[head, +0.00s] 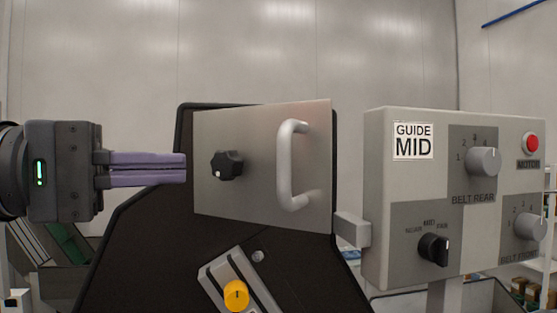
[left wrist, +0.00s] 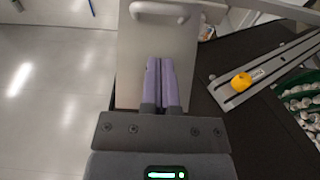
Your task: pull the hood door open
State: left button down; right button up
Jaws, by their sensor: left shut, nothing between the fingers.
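The hood door (head: 255,165) is a flat metal panel on a black housing, facing me in the head view. It has a pale D-shaped handle (head: 284,165) on its right side and a black knob (head: 227,165) on its left. My left gripper (head: 185,168) has purple fingers closed together with nothing between them. In the head view it is left of the door and the knob, apart from the handle. In the left wrist view the fingers (left wrist: 160,62) point along the door panel (left wrist: 135,45), toward the handle (left wrist: 165,10). My right gripper is not in view.
A control box (head: 455,190) with dials, a red button and a "GUIDE MID" label stands right of the door. A yellow knob (head: 236,295) sits on a slotted metal bar below the door. A green bin (left wrist: 300,105) of pale parts shows in the wrist view.

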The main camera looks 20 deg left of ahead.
pick_arm(q)
jog(key=p, duration=0.4)
send_near(318, 167)
jog(key=x, duration=0.4)
jog(key=shift+w+d+r, duration=0.15)
jog(key=shift+w+d, duration=0.1)
jog(key=shift+w, duration=0.1)
jog(key=shift+w+d, duration=0.2)
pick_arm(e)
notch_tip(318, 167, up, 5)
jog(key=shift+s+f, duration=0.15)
